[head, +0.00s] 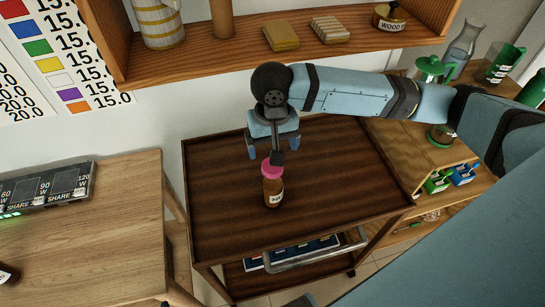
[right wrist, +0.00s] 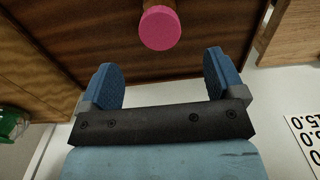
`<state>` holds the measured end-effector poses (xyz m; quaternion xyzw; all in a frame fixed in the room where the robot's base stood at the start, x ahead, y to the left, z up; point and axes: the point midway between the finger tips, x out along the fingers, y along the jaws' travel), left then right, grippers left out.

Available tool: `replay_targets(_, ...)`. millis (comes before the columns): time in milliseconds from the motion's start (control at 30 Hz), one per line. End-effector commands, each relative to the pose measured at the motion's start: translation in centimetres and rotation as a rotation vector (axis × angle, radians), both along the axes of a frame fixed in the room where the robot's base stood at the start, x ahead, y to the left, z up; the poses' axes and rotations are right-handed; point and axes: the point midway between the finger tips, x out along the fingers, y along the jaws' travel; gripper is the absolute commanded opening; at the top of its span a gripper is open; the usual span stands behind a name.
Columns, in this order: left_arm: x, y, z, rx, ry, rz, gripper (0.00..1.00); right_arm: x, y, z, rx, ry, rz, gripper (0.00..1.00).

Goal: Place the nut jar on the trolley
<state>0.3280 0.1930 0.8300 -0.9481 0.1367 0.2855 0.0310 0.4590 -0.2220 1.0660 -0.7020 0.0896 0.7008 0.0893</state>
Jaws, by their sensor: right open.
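The nut jar (head: 273,190), a small amber jar with a pink lid and a pale label, stands upright on the dark wooden top of the trolley (head: 225,215). Its pink lid (right wrist: 160,28) also shows in the right wrist view, beyond the fingertips and roughly midway between them. My right gripper (head: 272,149) is open and empty, just above and behind the jar in the head view. Its two blue fingers (right wrist: 162,75) are spread wide and apart from the lid. The trolley top (right wrist: 95,35) fills the background there. My left gripper is not in view.
A light wooden table (head: 90,225) with a dark panel stands left of the trolley. A wooden shelf (head: 270,60) with a jug, blocks and a bottle hangs above. A side unit (head: 415,155) with green items is at right. The trolley top around the jar is clear.

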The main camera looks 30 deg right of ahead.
Motion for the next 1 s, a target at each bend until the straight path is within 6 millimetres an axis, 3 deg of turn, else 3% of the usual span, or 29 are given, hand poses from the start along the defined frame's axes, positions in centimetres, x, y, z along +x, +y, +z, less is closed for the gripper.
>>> replay_targets(100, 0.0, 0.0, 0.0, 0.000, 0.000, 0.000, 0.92, 0.0, 0.0, 1.5, 0.001, -0.001, 0.001, 0.88)
replay_targets(300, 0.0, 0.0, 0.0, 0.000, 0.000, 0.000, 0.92, 0.0, 0.0, 2.4, -0.001, 0.001, 0.001, 0.88)
replay_targets(800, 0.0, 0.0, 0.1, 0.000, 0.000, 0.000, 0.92, -0.1, 0.2, 2.2, 0.004, 0.000, 0.008, 0.88)
replay_targets(1000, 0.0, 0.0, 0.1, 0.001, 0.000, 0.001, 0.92, -1.7, 3.0, 0.5, 0.079, -0.036, 0.129, 0.88)
